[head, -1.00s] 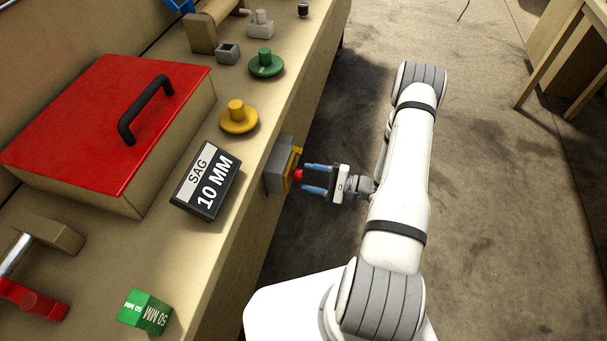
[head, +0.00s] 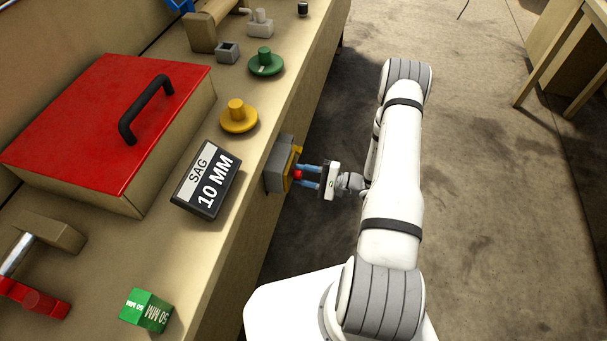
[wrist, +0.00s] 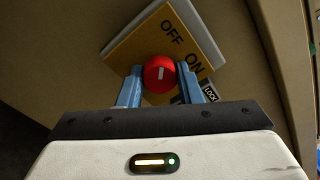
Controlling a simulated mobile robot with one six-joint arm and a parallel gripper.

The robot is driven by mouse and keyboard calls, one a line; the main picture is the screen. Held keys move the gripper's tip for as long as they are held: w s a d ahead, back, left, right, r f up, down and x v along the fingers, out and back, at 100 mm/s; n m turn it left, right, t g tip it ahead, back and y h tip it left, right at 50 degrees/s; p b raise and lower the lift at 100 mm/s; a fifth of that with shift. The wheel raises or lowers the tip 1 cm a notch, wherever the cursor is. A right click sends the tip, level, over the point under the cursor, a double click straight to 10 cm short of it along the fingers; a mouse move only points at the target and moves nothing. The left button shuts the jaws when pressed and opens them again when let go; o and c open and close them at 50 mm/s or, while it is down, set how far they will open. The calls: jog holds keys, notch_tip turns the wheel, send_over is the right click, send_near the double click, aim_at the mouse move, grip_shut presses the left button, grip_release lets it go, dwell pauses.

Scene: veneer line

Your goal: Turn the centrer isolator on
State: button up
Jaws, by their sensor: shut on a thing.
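The centrer isolator is a grey box (head: 280,168) with a yellow face plate on the front side of the bench. In the wrist view its yellow plate (wrist: 136,50) reads OFF and ON, with a LOCK label partly hidden. A red knob (wrist: 159,74) with a short white mark sits on the plate; the mark lies roughly level in the wrist view, and I cannot tell which word it indicates. My gripper (wrist: 160,80) has its blue fingers on either side of the knob and is shut on it. The head view also shows my gripper (head: 307,175) at the isolator.
On the bench top are a black SAG 10 MM display (head: 205,180), a yellow knob (head: 238,116), a green knob (head: 266,63), a red-lidded box (head: 105,120) and a green 50 MM block (head: 146,311). Floor right of my arm is clear.

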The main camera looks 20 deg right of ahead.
jog(key=shift+c, duration=0.8)
jog(key=shift+m, duration=0.3)
jog(key=m+b, duration=0.4)
jog(key=m, duration=1.3)
jog(key=shift+m, duration=0.3)
jog(key=o, duration=1)
